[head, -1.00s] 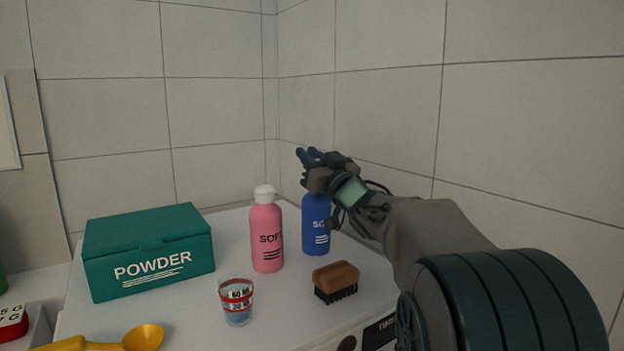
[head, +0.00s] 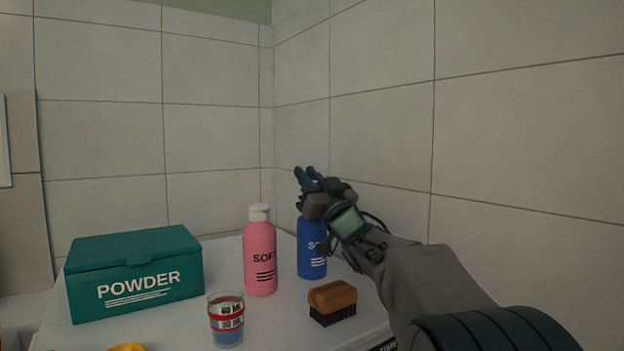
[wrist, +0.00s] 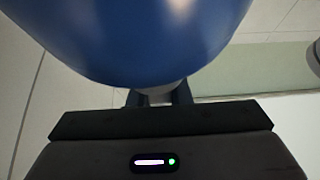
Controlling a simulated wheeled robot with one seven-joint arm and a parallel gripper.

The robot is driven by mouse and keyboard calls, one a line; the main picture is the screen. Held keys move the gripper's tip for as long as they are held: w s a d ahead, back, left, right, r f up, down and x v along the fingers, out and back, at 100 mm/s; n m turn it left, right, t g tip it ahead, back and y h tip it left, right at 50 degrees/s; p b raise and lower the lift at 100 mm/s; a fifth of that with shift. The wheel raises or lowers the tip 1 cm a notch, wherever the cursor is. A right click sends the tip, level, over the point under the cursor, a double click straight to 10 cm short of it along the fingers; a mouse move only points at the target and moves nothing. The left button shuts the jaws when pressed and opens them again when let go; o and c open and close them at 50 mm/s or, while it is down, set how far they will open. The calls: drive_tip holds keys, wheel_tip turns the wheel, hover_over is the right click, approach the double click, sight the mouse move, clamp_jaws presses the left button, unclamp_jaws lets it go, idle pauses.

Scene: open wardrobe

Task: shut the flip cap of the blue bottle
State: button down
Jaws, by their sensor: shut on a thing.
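The blue bottle (head: 312,255) stands upright on the white top, just right of the pink bottle. My gripper (head: 308,174) is at the top of the blue bottle and hides its flip cap in the head view. In the wrist view, the blue bottle (wrist: 150,40) fills the upper middle, very close to the camera. The gripper's two dark fingers (wrist: 159,97) are closed on a pale piece at the bottle's end, which looks like the cap. Whether the cap's lid is up or down cannot be seen.
A pink bottle with a white cap (head: 260,255) stands close on the left. A brown brush (head: 332,300) lies in front, with a clear cup (head: 227,320) and a green powder box (head: 135,275) farther left. A tiled wall (head: 530,150) is close behind and to the right.

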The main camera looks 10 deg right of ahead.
drive_tip(key=shift+w+f, duration=0.1)
drive_tip(key=shift+f, duration=0.15)
drive_tip(key=c, duration=1.3)
unclamp_jaws()
drive_tip(key=shift+r, duration=0.1)
drive_tip(key=shift+b+v, duration=0.6)
drive_tip(key=shift+v, duration=3.2)
drive_tip(key=shift+r, duration=0.1)
